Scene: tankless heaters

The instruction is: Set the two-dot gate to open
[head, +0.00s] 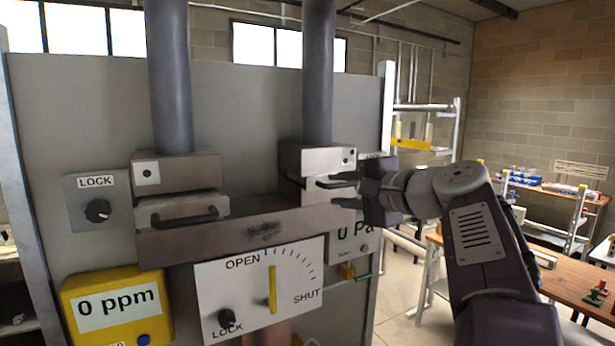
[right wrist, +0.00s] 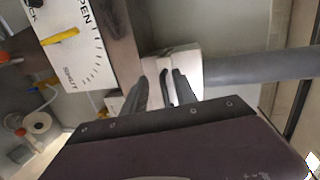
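The two-dot gate is the metal block (head: 317,160) at the foot of the right pipe, with two black dots on its white tag (head: 348,156). Its lower part (head: 313,193) carries a dark handle, partly covered by my gripper. My right gripper (head: 342,193) reaches in from the right at this handle, with its fingers apart. In the right wrist view, the fingers (right wrist: 162,92) are open on either side of the dark handle, in front of the pale block (right wrist: 178,58). I cannot tell whether they touch it. My left gripper is not in view.
The one-dot gate (head: 175,172) with a dark handle (head: 184,219) stands at the left pipe. Tables stand at right.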

